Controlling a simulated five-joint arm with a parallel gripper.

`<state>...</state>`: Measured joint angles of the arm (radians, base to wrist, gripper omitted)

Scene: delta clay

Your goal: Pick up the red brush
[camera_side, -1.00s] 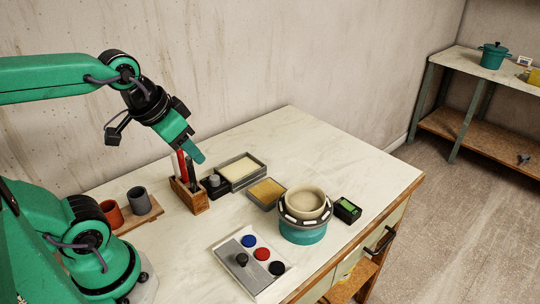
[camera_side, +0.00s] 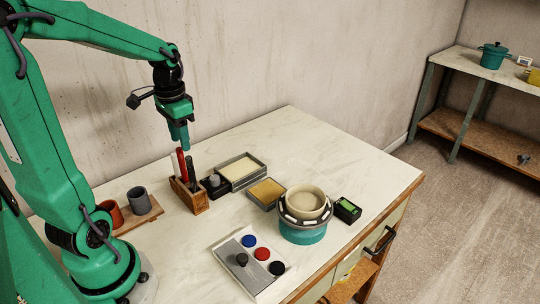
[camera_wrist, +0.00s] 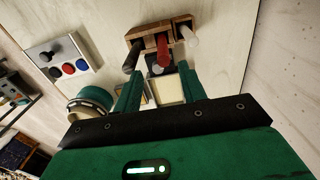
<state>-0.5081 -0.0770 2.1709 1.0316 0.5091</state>
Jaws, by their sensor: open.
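The red brush (camera_side: 181,163) stands upright in a wooden holder (camera_side: 201,201), between a white-handled tool (camera_side: 174,161) and a dark-handled tool (camera_side: 192,172). In the wrist view the red brush (camera_wrist: 163,47) shows in the middle slot of the holder (camera_wrist: 152,28), with the dark tool to its left and the white one to its right. My gripper (camera_side: 180,146) points down just above the brush tops. In the wrist view my gripper (camera_wrist: 161,80) has its two green fingers apart, with nothing between them. The red brush lies ahead of the gap, apart from both fingers.
A grey cup (camera_side: 138,199) and an orange cup (camera_side: 109,213) stand left of the holder. Trays (camera_side: 262,165), a pottery wheel with a clay bowl (camera_side: 304,201) and a button panel (camera_side: 228,250) lie to the right. The wall is behind; the table's far right is clear.

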